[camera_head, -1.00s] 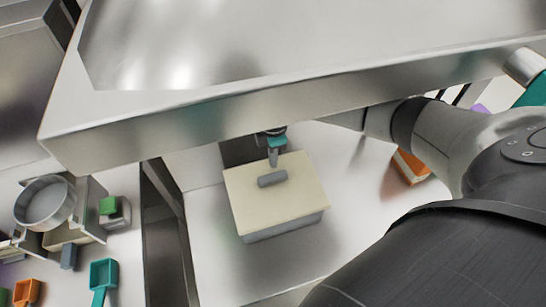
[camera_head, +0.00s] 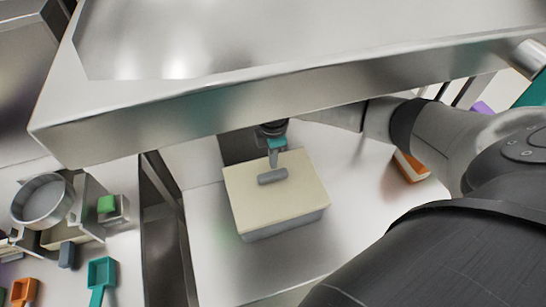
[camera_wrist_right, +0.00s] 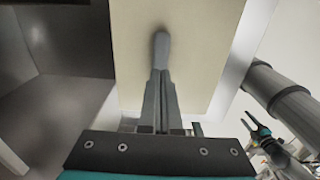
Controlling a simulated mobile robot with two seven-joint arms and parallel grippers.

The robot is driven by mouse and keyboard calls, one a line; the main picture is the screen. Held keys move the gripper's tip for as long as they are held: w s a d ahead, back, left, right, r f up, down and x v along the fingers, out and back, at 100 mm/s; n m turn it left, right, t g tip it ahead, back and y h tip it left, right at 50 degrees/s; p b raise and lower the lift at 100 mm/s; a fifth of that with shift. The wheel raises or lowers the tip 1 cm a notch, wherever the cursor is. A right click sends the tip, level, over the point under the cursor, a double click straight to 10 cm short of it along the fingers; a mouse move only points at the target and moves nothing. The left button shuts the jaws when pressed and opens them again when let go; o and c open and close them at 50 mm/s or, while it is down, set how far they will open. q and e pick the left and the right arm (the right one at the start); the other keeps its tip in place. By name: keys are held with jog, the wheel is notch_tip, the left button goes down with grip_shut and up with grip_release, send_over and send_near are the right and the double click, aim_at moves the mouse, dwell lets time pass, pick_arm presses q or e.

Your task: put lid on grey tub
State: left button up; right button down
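The cream lid (camera_head: 300,195) with its grey bar handle (camera_head: 272,177) lies over the grey tub (camera_head: 285,228) on the counter under the steel shelf. Only a strip of the tub's side shows below the lid; I cannot tell whether the lid is fully seated. My right gripper (camera_head: 273,160) comes down from behind, its fingers close together at the handle. In the right wrist view the fingers (camera_wrist_right: 162,75) are shut on the handle (camera_wrist_right: 162,45), with the lid (camera_wrist_right: 200,50) behind. My left gripper (camera_wrist_right: 255,128) shows small at the right wrist view's lower right, fingers apart and empty.
A steel shelf (camera_head: 240,110) overhangs the tub closely. An orange and white item (camera_head: 410,168) stands to the right, near my right arm. At left are a round metal pan (camera_head: 42,203), a green block (camera_head: 106,204) and a teal scoop (camera_head: 101,275).

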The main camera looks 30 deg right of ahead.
aim_at(273, 174)
jog(key=shift+f+b, duration=1.25)
jog(key=shift+f, duration=0.75)
jog(key=shift+r, duration=0.1)
notch_tip(273, 174, up, 5)
jog(key=p, duration=0.5)
jog(key=shift+f, duration=0.2)
notch_tip(273, 174, up, 2)
jog(key=shift+r+p, duration=0.15)
jog(key=shift+p, duration=0.5)
jog(key=shift+s, duration=0.1)
